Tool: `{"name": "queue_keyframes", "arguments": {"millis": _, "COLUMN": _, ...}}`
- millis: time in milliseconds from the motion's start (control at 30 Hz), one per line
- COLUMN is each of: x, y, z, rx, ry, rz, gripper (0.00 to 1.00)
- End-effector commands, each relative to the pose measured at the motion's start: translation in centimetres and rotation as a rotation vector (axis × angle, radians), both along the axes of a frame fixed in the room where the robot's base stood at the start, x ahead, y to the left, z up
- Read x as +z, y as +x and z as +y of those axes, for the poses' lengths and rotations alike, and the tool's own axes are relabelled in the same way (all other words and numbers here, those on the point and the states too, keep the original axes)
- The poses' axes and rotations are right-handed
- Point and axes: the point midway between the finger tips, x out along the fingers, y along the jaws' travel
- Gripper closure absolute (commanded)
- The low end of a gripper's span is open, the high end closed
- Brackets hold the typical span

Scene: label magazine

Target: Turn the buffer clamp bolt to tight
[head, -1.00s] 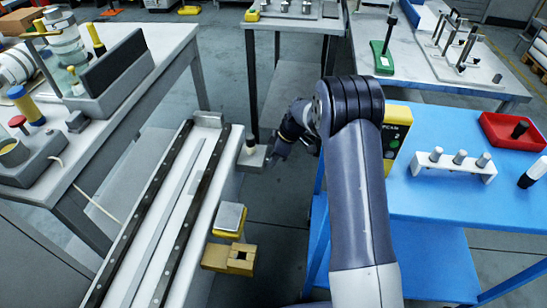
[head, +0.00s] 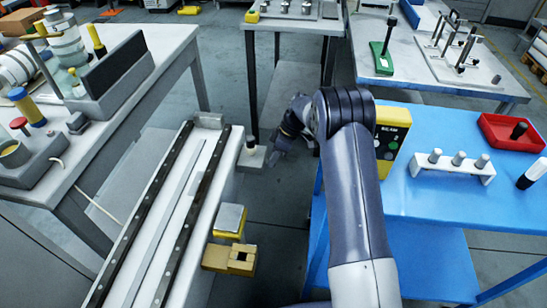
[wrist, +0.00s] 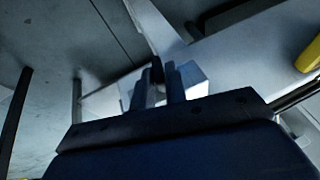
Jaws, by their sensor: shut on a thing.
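The buffer clamp bolt appears to be the small dark upright piece (head: 250,143) on a grey block (head: 253,159) at the right side of the long rail bench. My gripper (head: 268,158) is at that block's right side, at the end of my bent arm. In the wrist view, my gripper (wrist: 157,90) has its two fingers close together around a dark narrow piece (wrist: 156,68), which seems to be the bolt. The pale block (wrist: 192,77) lies just behind the fingers. The bolt's turn angle cannot be read.
The bench carries two dark rails (head: 190,215). A yellow block with a grey top (head: 229,219) and a brass-coloured block (head: 230,259) stick out nearer me. A blue table (head: 450,200) with a yellow control box (head: 390,140) and red tray (head: 512,131) stands right of my arm.

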Motion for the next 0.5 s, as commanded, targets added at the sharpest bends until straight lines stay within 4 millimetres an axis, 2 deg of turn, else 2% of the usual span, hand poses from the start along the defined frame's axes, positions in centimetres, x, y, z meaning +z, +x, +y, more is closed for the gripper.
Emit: {"name": "queue_keyframes", "arguments": {"millis": 500, "x": -0.37, "y": 0.58, "z": -0.07, "rx": -0.001, "ry": 0.067, "rz": 0.329, "gripper": 1.0}}
